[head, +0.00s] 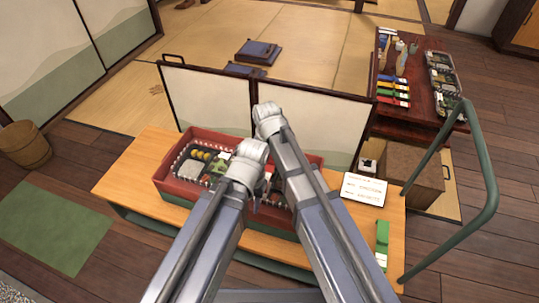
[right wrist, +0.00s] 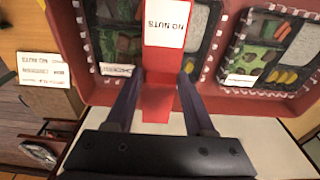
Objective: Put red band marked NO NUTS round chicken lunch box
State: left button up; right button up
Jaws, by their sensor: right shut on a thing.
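The red band (right wrist: 157,103) with a white NO NUTS label (right wrist: 167,22) is between the fingers of my right gripper (right wrist: 160,76), which is shut on it. In the right wrist view it crosses the middle of a lunch box (right wrist: 107,45); I cannot tell whether it goes round the box or only lies over it. That box's small white label is too blurred to read surely. In the head view my right gripper (head: 268,113) is over the far side of the crate, its fingertips hidden. My left gripper (head: 247,165) is over the crate, its fingers not visible.
The red crate (head: 165,187) stands on a wooden bench (head: 130,180) and holds another lunch box (right wrist: 268,50). A low screen (head: 210,100) stands behind it. A sign (head: 364,190) and a green band (head: 382,240) are at right. A side table (head: 425,112) holds more bands and boxes.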

jog(key=shift+f, duration=0.1)
notch_tip(320, 180, down, 7)
jog(key=b, duration=0.7)
jog(key=shift+f+b, duration=0.75)
jog(key=shift+b, duration=0.1)
dwell(1.9)
jog(key=o, duration=1.1)
jog(key=shift+r+p, duration=4.05)
